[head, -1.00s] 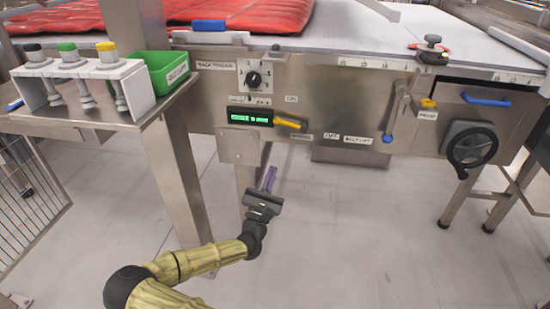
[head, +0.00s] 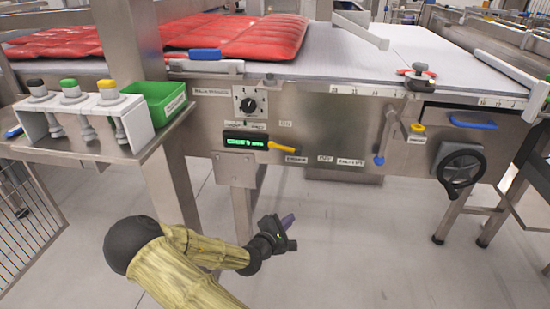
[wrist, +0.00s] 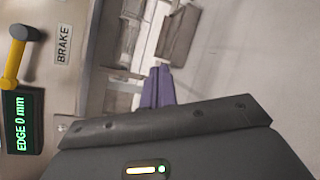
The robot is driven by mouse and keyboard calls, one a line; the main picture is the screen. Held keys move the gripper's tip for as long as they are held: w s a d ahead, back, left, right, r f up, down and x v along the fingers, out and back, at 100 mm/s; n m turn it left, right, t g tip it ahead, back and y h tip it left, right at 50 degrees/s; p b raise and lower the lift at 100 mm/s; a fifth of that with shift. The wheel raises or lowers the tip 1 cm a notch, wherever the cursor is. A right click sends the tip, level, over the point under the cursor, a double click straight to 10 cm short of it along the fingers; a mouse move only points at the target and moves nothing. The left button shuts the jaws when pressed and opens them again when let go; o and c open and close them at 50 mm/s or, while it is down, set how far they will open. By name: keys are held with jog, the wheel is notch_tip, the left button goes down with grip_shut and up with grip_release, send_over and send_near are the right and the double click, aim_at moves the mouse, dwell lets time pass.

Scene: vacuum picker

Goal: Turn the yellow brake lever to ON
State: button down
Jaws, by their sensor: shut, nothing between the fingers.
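The yellow brake lever (head: 281,147) sits on the steel front panel, just right of a green-lit display (head: 243,141). In the head view it points right and slightly down. In the wrist view the lever (wrist: 17,52) is at the upper left, beside the BRAKE label (wrist: 63,44) and the display reading EDGE 0 mm (wrist: 21,122). My gripper (head: 288,221) is below the panel and apart from the lever. Its purple fingers (wrist: 158,87) are together and hold nothing.
A dial (head: 250,105) is above the display. A blue-tipped crank (head: 379,160), a small yellow knob (head: 417,128) and a black handwheel (head: 460,168) are to the right. A side shelf (head: 95,151) with a green bin (head: 158,101) is left. Floor below the panel is open.

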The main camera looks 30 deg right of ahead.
jog(key=s+a+r+m+g+y+p, duration=0.2)
jog(key=s+a+m+g+y+p, duration=0.25)
jog(key=a+m+y, duration=0.45)
jog(key=s+a+r+m+y+p, duration=0.2)
jog(key=s+a+r, duration=0.2)
jog(key=s+r, duration=0.2)
jog(key=s+a+r+m+g+y+p, duration=0.1)
jog(key=s+a+r, duration=0.3)
jog(key=r, duration=0.7)
jog(key=s+m+y, duration=0.1)
jog(key=s, duration=0.1)
jog(key=shift+s+y+p, duration=0.3)
jog(key=shift+y+p, duration=0.1)
jog(key=shift+w+d, duration=0.1)
jog(key=shift+d, duration=0.05)
